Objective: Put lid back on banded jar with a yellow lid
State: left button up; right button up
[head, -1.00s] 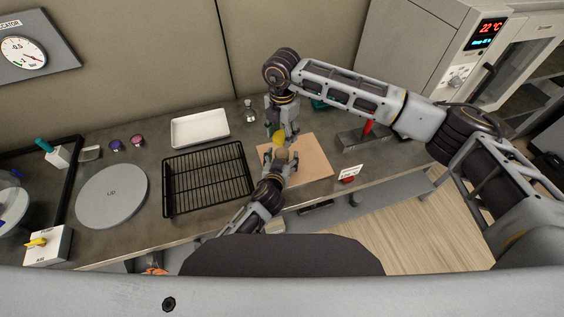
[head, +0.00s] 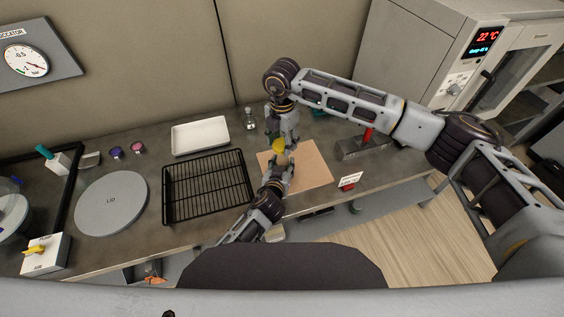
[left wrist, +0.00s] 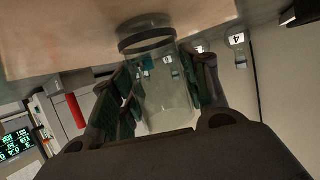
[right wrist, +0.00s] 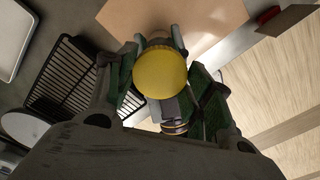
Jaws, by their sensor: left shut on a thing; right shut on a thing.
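The yellow lid (head: 278,145) is held by my right gripper (head: 282,140), which points down over the tan board. In the right wrist view the round lid (right wrist: 160,73) sits between the two fingers, top face showing. My left gripper (head: 278,172) is shut on the banded jar, a clear glass jar (left wrist: 163,92) with a dark band, seen in the left wrist view between its fingers (left wrist: 160,105). That view is upside down, with the board at its top. The lid is close above the jar in the head view. Whether they touch is hidden.
The tan board (head: 312,168) lies under both grippers. A black wire rack (head: 207,186) and white tray (head: 200,136) are to the left, with a grey LID disc (head: 111,203) beyond. A glass flask (head: 250,120) stands behind. A red-handled device (head: 366,143) is at right.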

jog(key=shift+f, duration=2.35)
jog(key=shift+f, duration=0.15)
jog(key=shift+f, duration=0.75)
